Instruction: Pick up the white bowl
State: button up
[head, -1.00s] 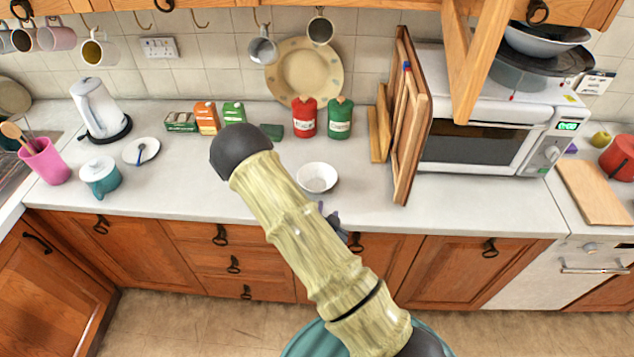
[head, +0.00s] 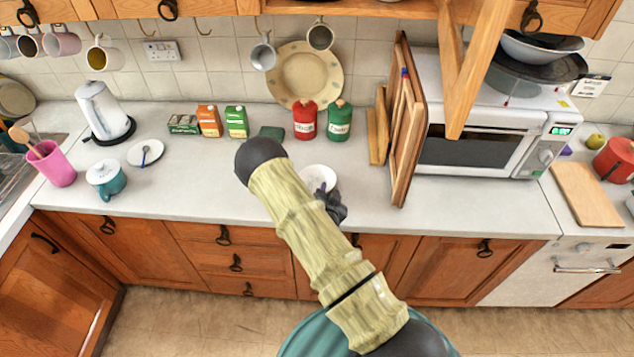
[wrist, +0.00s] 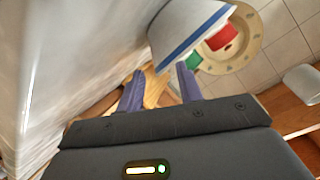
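The white bowl (head: 317,177) sits upright on the counter, partly hidden behind my arm in the head view. In the wrist view the bowl (wrist: 190,25) is large at the top, cut off by the frame, with a blue band along its rim. My gripper (head: 331,205) is at the bowl's near right side, low over the counter's front. In the wrist view my gripper (wrist: 160,87) has its two fingers apart with nothing between them. The right finger's tip is close to the bowl's rim; I cannot tell whether they touch.
Red (head: 305,120) and green (head: 339,120) canisters stand behind the bowl. Wooden boards (head: 404,120) lean beside the microwave (head: 480,145) on the right. A saucer (head: 146,153) and a teal pot (head: 106,179) are at the left.

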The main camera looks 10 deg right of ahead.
aim_at(330, 188)
jog(key=shift+w, duration=0.1)
jog(key=shift+p+x, duration=0.8)
jog(key=shift+x, duration=1.7)
jog(key=shift+c, duration=0.5)
grip_shut()
